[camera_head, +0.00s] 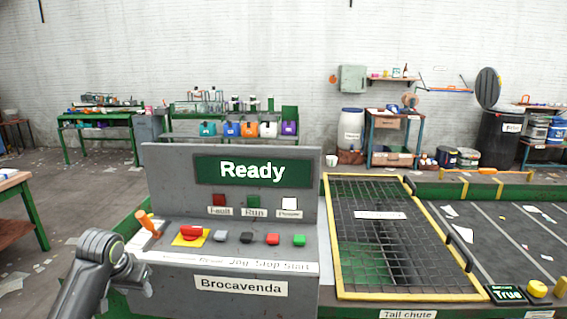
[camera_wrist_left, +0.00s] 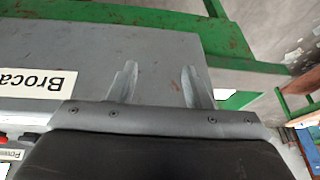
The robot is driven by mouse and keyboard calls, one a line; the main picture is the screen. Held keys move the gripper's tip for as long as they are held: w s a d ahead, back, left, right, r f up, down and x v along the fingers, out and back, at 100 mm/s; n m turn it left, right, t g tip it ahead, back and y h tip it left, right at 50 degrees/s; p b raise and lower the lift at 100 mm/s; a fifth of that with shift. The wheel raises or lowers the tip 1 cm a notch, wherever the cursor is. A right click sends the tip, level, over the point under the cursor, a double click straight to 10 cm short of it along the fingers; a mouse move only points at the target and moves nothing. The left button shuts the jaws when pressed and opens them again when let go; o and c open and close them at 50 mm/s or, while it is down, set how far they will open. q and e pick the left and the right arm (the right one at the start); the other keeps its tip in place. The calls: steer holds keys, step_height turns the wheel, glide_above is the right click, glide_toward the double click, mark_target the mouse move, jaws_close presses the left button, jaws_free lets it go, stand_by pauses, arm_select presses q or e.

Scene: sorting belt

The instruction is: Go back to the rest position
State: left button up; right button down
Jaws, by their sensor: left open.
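My left arm comes in at the lower left of the head view, with its left gripper (camera_head: 137,277) beside the left front corner of the grey control console (camera_head: 160,170). In the left wrist view the left gripper (camera_wrist_left: 160,82) shows two separate fingers with nothing between them. They are in front of the console's grey side, near the "Brocavenda" label (camera_wrist_left: 38,82). I cannot tell whether the fingers touch the console. My right gripper is in neither view.
The console has a "Ready" screen (camera_head: 252,170), an orange-handled lever (camera_head: 148,223), a red knob (camera_head: 191,232) and several buttons. A yellow-framed mesh guard (camera_head: 337,240) and dark belt (camera_head: 490,225) lie to the right. A green-legged table (camera_head: 35,215) stands at the left.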

arm_select(q)
steer(key=s+d+f, duration=0.2)
steer(key=s+f, duration=0.6)
steer(key=s, duration=0.2)
steer(key=s+d+f, duration=0.2)
steer(key=s+f, duration=0.6)
steer(key=s, duration=0.2)
steer(key=s+d+y, duration=0.1)
steer(key=s, duration=1.7)
step_height(320, 180, down, 23)
steer(key=a+g, duration=0.1)
steer(key=g, duration=0.1)
steer(key=s+d+f+g, duration=0.1)
steer(key=s+f, duration=1.4)
steer(key=f, duration=0.2)
steer(key=shift+s+n+h, duration=0.35)
steer(key=shift+n+h, duration=0.05)
